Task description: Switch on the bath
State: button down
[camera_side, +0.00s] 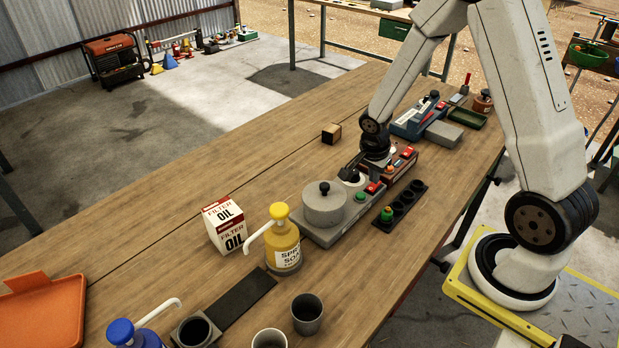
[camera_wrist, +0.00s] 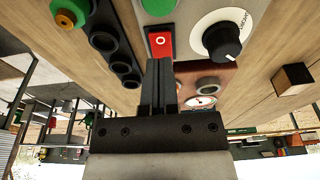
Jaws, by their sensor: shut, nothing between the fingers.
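The bath is a grey unit (camera_side: 320,235) with a round lidded pot (camera_side: 324,206) on the bench. Its end carries a red rocker switch (camera_side: 375,187), a green round piece (camera_side: 360,196) and a white dial with a black knob. In the wrist view the red switch (camera_wrist: 161,41), marked with a white O, lies just ahead of my gripper (camera_wrist: 160,62). The white dial (camera_wrist: 222,38) is to its right, and part of the green piece (camera_wrist: 159,6) shows above. My gripper is shut and empty; its tips look very near the switch's lower edge. I cannot tell whether they touch.
A brown unit with red switches (camera_side: 404,164) stands close behind the bath; its gauge (camera_wrist: 200,102) shows beside my fingers. A black rack (camera_side: 400,206) with a green-topped piece lies alongside. A wooden block (camera_side: 331,133), oil box (camera_side: 224,223) and yellow soap bottle (camera_side: 282,240) stand nearby.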

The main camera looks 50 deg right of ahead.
aim_at(369, 190)
notch_tip(369, 190, up, 12)
jog(key=a, duration=0.2)
jog(key=shift+a, duration=0.25)
jog(key=shift+d+r, duration=0.1)
jog(key=shift+d, duration=0.05)
dwell(0.5)
jog(key=shift+w+d+r, duration=0.1)
jog(key=shift+w+d, duration=0.05)
jog(key=shift+d, duration=0.45)
jog(key=shift+d+f, duration=0.45)
jog(key=shift+f, duration=1.85)
jog(key=shift+d+f, duration=0.4)
jog(key=shift+f, duration=1.85)
jog(key=shift+d+f, duration=0.45)
jog(key=shift+f, duration=1.85)
